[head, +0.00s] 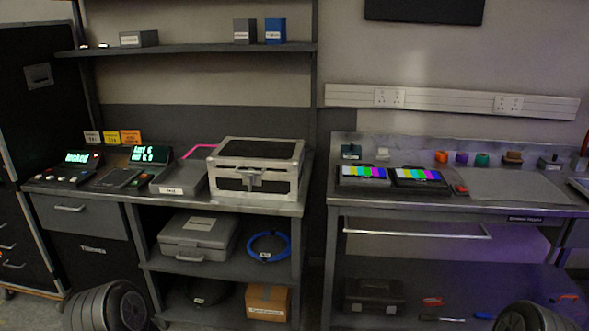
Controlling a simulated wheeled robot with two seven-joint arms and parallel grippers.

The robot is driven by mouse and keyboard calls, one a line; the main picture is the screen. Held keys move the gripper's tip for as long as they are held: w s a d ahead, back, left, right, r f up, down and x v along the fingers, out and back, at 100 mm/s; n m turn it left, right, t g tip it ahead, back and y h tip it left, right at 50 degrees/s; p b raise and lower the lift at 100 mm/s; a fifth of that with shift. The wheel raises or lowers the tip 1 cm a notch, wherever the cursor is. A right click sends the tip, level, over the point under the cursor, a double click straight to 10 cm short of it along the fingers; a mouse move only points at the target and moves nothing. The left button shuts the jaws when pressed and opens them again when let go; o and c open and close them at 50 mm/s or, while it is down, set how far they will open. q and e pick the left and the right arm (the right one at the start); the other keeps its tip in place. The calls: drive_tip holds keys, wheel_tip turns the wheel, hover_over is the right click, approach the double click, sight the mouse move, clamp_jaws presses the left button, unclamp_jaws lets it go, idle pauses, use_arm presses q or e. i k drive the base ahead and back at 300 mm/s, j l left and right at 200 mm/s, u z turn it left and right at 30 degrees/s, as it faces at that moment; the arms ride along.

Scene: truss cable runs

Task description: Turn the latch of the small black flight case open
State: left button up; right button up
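The small black flight case (228,180) stands on the right end of the left bench. It has black panels, silver edges and corners, and its lid is down. Its grey latch (251,181) is on the middle of the front face, at the seam below the lid. The latch is too small to tell how far it is turned. Neither of my grippers is in view. Only rounded dark parts of my arms show at the bottom left and bottom right, well below the case and apart from it.
A grey tray (178,189) sits just left of the case, with lit display units (80,158) further left. A shelf (190,49) runs above. A gap separates this bench from the right bench (460,208), which holds two colour-bar monitors (418,176). A grey case (197,237) lies below.

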sight(252, 182)
drive_tip(key=i+j+z, duration=0.2)
drive_tip(key=i+z, duration=0.15)
drive_tip(key=i, duration=0.15)
drive_tip(key=i+j+z, duration=0.4)
drive_tip(key=i+l, duration=0.05)
drive_tip(key=i, duration=0.05)
